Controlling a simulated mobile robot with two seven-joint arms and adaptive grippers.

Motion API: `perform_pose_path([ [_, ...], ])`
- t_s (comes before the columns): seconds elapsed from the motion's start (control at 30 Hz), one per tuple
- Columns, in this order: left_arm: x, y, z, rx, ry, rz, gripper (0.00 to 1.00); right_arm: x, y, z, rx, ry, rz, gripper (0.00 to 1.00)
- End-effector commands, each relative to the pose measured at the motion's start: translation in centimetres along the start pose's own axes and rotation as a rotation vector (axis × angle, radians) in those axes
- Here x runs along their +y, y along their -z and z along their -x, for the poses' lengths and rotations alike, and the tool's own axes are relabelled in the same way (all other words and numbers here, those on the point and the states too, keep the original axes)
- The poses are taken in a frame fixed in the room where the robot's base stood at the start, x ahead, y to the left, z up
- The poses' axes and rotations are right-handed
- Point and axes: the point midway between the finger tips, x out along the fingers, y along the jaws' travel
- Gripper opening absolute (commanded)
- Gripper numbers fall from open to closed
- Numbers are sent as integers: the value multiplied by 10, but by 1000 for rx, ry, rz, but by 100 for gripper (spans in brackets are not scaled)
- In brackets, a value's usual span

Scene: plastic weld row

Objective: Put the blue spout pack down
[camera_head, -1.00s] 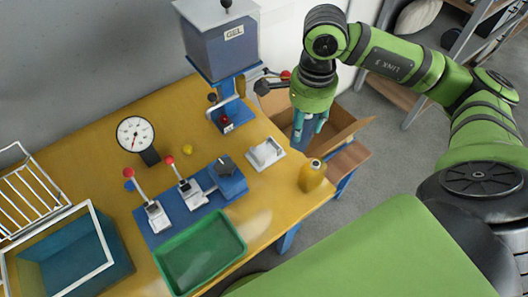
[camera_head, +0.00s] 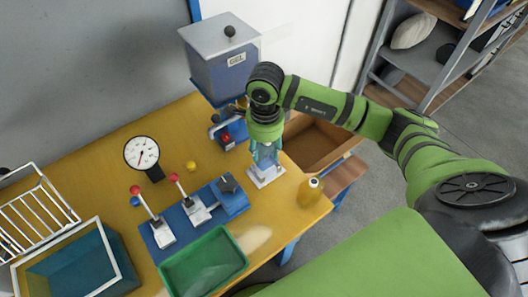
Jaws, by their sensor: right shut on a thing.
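My right gripper (camera_head: 265,160) reaches down over the right part of the yellow table (camera_head: 262,215). It is shut on the blue spout pack (camera_head: 266,158), which shows as a small blue-grey shape between the teal fingers. The pack is right above or in the white holder (camera_head: 267,177) on the table. I cannot tell whether its lower end touches the holder, as the fingers cover much of it. My left gripper is not in view.
A yellow bottle (camera_head: 309,192) stands just right of the holder. The grey GEL tank (camera_head: 222,62) is close behind my right wrist. Red-knobbed levers (camera_head: 197,208), a green tray (camera_head: 203,262) and a dial gauge (camera_head: 141,153) are to the left. An open cardboard box (camera_head: 318,143) is beyond the right edge.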

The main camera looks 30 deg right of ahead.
Motion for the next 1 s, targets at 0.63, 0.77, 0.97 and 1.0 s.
perform_pose_path([
  [0.63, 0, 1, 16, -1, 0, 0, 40, 0, -2, -43, 0, 0, 2, 13],
  [0.77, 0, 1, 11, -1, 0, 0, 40, 0, -2, -47, 0, 0, 2, 13],
  [0.97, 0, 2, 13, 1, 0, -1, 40, 0, -2, -45, 0, 0, 1, 70],
  [1.0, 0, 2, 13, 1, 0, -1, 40, 0, -2, -45, 1, 0, 1, 70],
])
